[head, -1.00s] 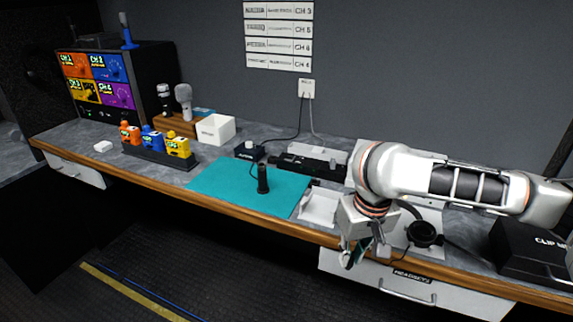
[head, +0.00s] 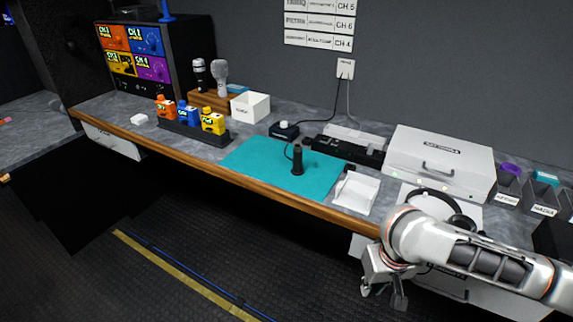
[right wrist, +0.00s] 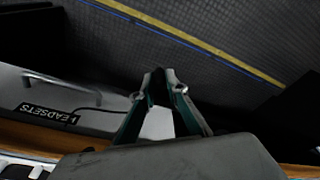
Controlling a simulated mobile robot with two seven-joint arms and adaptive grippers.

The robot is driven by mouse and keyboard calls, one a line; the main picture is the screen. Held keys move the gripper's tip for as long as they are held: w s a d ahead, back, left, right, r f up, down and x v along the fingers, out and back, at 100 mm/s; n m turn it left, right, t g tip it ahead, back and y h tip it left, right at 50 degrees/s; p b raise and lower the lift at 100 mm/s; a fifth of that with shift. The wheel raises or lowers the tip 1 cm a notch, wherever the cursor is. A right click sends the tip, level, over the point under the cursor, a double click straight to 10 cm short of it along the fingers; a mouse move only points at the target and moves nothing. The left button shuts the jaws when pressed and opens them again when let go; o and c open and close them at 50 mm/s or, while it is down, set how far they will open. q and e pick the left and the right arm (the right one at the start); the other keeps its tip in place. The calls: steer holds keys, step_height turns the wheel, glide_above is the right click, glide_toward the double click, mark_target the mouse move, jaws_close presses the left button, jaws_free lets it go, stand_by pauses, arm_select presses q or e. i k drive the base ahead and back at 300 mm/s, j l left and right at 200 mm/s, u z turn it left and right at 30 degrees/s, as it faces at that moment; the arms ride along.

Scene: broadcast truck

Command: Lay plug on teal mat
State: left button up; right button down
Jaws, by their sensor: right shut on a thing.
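The teal mat (head: 245,157) lies flat on the counter, left of a white tray (head: 357,192). A black cylinder (head: 297,162) stands upright on it, a thin cable beside it. My right gripper (head: 382,292) hangs in front of the counter edge, right of and below the mat, clear of it. In the right wrist view its fingers (right wrist: 160,82) converge on a small dark piece (right wrist: 157,88), apparently the plug; it is mostly hidden and its shape is unclear. My left gripper is in no view.
The counter's wooden edge (head: 275,203) runs between my right gripper and the mat. A bottle rack (head: 190,136) and white box (head: 250,106) stand left of and behind the mat. A large white case (head: 440,160) and headset (head: 437,205) are at right. The mat's left part is clear.

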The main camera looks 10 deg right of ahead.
mark_target(252, 160)
steer(key=i+j+z, duration=0.1)
steer(key=j, duration=0.25)
steer(key=i+j+z, duration=0.1)
steer(key=i+j, duration=0.2)
steer(key=i+j+z, duration=0.1)
steer(key=j, duration=0.4)
steer(key=i+j+z, duration=0.1)
steer(key=j, duration=0.3)
steer(key=i+j+z, duration=0.1)
steer(key=i+j, duration=0.15)
steer(key=j, duration=0.2)
steer(key=i+j+z, duration=0.1)
steer(key=j, duration=0.3)
